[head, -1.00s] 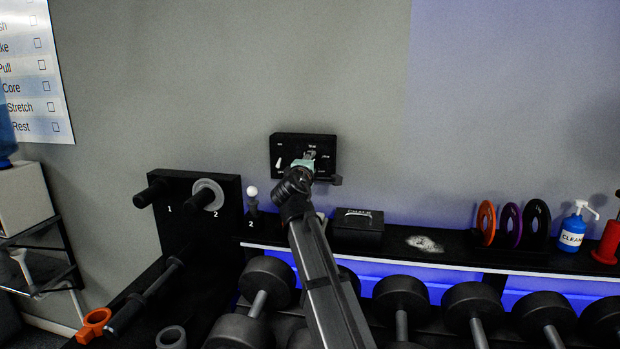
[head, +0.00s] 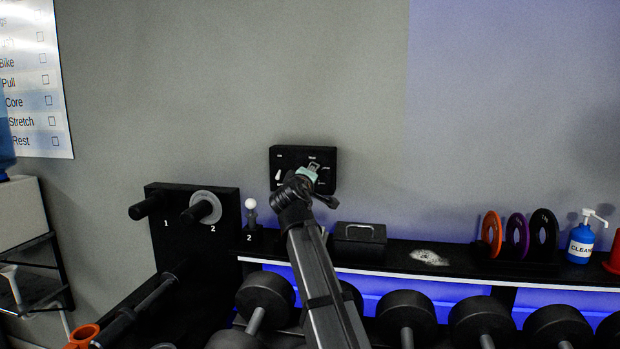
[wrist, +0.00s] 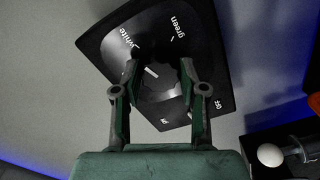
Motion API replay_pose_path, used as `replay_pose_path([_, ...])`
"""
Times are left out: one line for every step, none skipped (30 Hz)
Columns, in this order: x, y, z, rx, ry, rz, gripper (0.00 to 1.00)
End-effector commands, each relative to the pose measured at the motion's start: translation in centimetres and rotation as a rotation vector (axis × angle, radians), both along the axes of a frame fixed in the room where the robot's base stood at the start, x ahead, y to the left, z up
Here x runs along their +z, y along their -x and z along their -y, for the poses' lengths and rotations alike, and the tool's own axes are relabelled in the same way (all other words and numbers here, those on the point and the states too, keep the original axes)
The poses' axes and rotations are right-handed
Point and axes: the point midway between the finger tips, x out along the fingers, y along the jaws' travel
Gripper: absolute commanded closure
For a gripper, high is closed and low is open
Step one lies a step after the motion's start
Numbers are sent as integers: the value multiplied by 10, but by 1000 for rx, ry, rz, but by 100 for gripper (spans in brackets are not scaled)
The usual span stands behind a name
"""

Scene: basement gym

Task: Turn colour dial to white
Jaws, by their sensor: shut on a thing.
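A black control panel (head: 282,159) is on the grey wall; it fills the top of the wrist view (wrist: 205,75). The colour dial (wrist: 160,84) is a dark ridged knob with a short white pointer mark. The pointer slants up and left, on the side of the "white" label (wrist: 126,38); I cannot tell if it lines up exactly. The "green" label (wrist: 178,27) lies further right. My gripper (wrist: 158,92) is shut on the dial, one finger on each side. In the head view my gripper (head: 312,170) hides the dial.
A small white switch (head: 278,175) is at the panel's left; "OFF" shows near it in the wrist view. Below are a black box (head: 359,240), a white-knobbed lever (head: 250,205), and a shelf over dumbbells (head: 404,312). The wall above is clear.

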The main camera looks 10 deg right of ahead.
Motion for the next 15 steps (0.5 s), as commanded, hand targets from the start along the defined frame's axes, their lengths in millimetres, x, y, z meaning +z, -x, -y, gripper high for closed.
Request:
replay_pose_path([2,-1,0,1,2,3,93])
replay_pose_path([2,-1,0,1,2,3,93])
replay_pose_path([2,-1,0,1,2,3,93])
replay_pose_path([2,-1,0,1,3,3,93])
replay_pose_path([2,-1,0,1,3,3,93])
replay_pose_path([2,-1,0,1,3,3,54])
replay_pose_path([2,-1,0,1,3,3,44])
replay_pose_path([2,-1,0,1,3,3,33])
replay_pose_path([2,-1,0,1,3,2,33])
replay_pose_path([2,-1,0,1,3,2,33])
replay_pose_path([2,-1,0,0,3,1,33])
replay_pose_path([1,-1,0,0,3,1,33])
replay_pose_path([1,-1,0,0,2,0,33])
replay_pose_path([1,-1,0,0,2,0,33])
replay_pose_path([1,-1,0,0,2,0,33])
